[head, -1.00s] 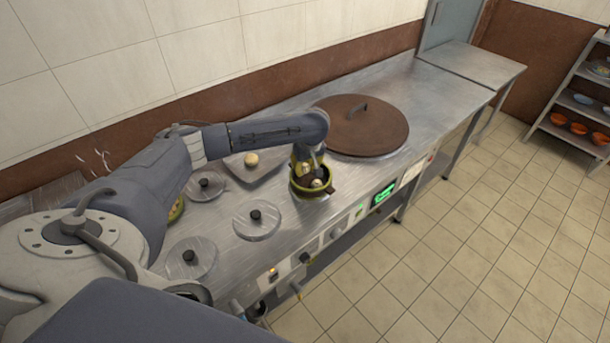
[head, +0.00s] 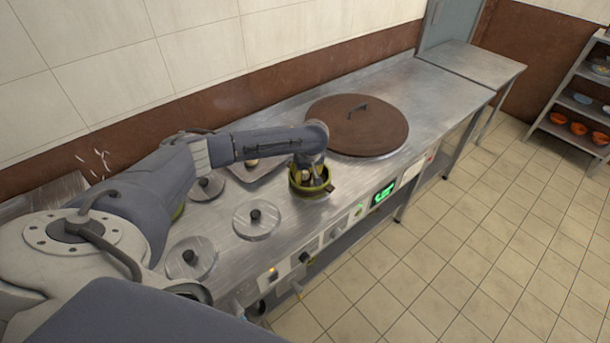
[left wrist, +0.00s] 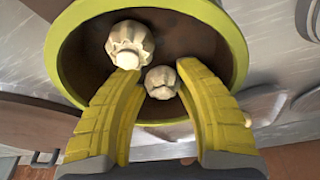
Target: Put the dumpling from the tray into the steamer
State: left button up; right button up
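The steamer (left wrist: 62,75) is a round, yellow-green rimmed pot with a dark inside; it stands on the counter in the head view (head: 327,188). My left gripper (left wrist: 162,72) reaches down over it, with two yellow fingers curved inward. A small pale dumpling (left wrist: 162,83) sits between the fingertips and appears touched on both sides. A larger pleated dumpling (left wrist: 128,38) is in the steamer beside the left-hand finger. Another pale dumpling (head: 252,162) is on the metal tray (head: 240,171), partly hidden by my arm. My right gripper does not show.
A big brown lid (head: 356,125) with a handle lies right of the steamer. Several round metal lids (head: 256,220) are on the counter to the left. Control panels (head: 383,193) line the front edge. The counter's far right is clear.

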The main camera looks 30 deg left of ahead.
aim_at(308, 185)
pick_arm(q)
jog(key=shift+a, duration=0.1)
jog(key=v, duration=1.2)
jog(key=shift+r, duration=0.15)
